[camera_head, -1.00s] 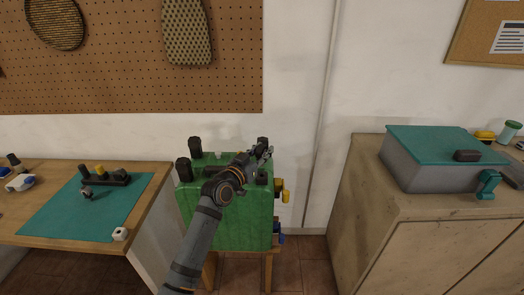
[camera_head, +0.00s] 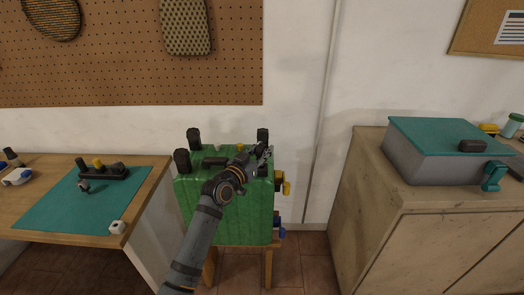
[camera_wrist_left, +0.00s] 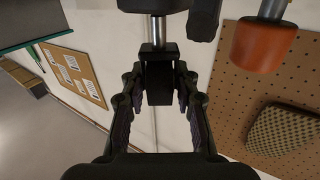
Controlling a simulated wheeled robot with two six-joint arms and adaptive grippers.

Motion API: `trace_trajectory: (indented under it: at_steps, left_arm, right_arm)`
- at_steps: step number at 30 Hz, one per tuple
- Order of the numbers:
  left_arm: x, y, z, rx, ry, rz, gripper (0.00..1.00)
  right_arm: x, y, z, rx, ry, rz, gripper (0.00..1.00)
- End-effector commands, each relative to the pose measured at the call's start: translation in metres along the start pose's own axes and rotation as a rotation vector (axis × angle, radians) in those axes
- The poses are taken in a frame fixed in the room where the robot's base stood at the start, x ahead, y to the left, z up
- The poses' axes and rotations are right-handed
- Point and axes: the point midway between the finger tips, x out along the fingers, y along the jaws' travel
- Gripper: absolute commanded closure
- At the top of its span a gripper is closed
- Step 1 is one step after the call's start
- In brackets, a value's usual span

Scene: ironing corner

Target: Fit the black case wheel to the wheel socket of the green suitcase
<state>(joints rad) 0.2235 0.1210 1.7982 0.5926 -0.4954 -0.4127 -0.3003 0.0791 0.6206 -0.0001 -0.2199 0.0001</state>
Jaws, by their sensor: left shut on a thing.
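The green suitcase (camera_head: 225,218) stands on a wooden stool with its wheel end up. Black wheels stick up at its left corners (camera_head: 182,161) and its far right corner (camera_head: 263,136). My left gripper (camera_head: 262,156) is over the near right corner of the top, with its arm across the suitcase front. In the left wrist view the gripper (camera_wrist_left: 158,80) is shut on a dark block, seemingly the black case wheel (camera_wrist_left: 158,92), with a silver stem beyond it. The wheel socket is hidden by my arm; I cannot tell whether the wheel touches it. My right gripper is out of view.
A yellow part (camera_head: 283,185) juts from the suitcase's right side. A table with a teal mat (camera_head: 70,210) and a dark holder (camera_head: 103,173) stands left. A wooden cabinet (camera_head: 390,240) with a grey, teal-lidded box (camera_head: 430,160) stands right.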

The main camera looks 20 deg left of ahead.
Motion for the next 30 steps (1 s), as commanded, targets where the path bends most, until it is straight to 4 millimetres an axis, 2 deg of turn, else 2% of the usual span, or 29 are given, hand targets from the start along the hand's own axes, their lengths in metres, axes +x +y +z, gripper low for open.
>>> trace_trajectory:
  at_steps: [30]
  left_arm:
    - [0.0, 0.0, 0.028, -0.001, 0.0, 0.0, 1.0]
  right_arm:
    - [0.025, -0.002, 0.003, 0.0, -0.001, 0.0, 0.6]
